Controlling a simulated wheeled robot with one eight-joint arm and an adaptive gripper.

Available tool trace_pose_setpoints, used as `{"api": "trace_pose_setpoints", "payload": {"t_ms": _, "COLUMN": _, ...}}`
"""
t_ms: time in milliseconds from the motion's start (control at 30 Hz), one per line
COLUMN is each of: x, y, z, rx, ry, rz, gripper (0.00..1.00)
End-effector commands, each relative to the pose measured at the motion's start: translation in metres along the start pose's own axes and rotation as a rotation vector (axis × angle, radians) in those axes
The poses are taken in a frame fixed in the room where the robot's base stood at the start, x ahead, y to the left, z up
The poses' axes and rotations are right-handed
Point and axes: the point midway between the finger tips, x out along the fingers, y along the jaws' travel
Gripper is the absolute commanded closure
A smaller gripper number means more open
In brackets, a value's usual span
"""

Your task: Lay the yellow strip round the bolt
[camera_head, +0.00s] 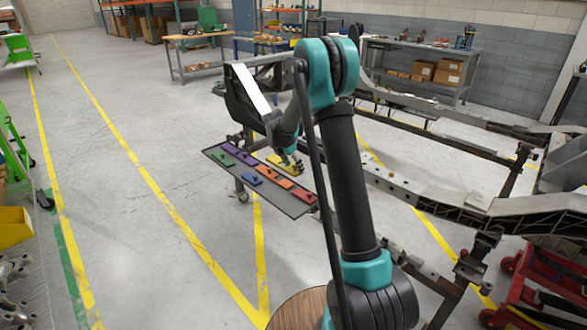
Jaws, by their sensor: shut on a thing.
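The yellow strip (277,160) is at the far right part of a dark tray (294,208), partly hidden by my gripper. My gripper (294,166) points down at the tray, at the yellow strip, and is shut on it. The fingertips are small and partly hidden, so the exact grip does not show. I cannot make out which bolt on the chassis rail (390,181) is the task's one.
The tray also holds purple (243,145), green (222,158), blue (251,179), orange and red pieces. The dark chassis frame stands to the right, with red stands (535,290) below it. A workbench (420,65) with boxes is behind.

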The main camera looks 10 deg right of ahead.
Motion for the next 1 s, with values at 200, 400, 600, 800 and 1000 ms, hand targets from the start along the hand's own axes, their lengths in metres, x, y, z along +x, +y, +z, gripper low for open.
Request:
{"api": "trace_pose_setpoints", "payload": {"t_ms": 200, "x": -0.012, "y": 0.0, "z": 0.005, "rx": 0.0, "ry": 0.0, "rz": 0.0, "gripper": 0.71}}
{"api": "trace_pose_setpoints", "payload": {"t_ms": 400, "x": -0.022, "y": 0.0, "z": 0.009, "rx": 0.0, "ry": 0.0, "rz": 0.0, "gripper": 0.71}}
{"api": "trace_pose_setpoints", "payload": {"t_ms": 600, "x": -0.031, "y": 0.0, "z": 0.013, "rx": 0.0, "ry": 0.0, "rz": 0.0, "gripper": 0.71}}
{"api": "trace_pose_setpoints", "payload": {"t_ms": 800, "x": -0.033, "y": 0.0, "z": 0.014, "rx": 0.0, "ry": 0.0, "rz": 0.0, "gripper": 0.71}}
{"api": "trace_pose_setpoints", "payload": {"t_ms": 1000, "x": -0.033, "y": -0.001, "z": 0.014, "rx": -0.002, "ry": 0.0, "rz": 0.001, "gripper": 0.71}}
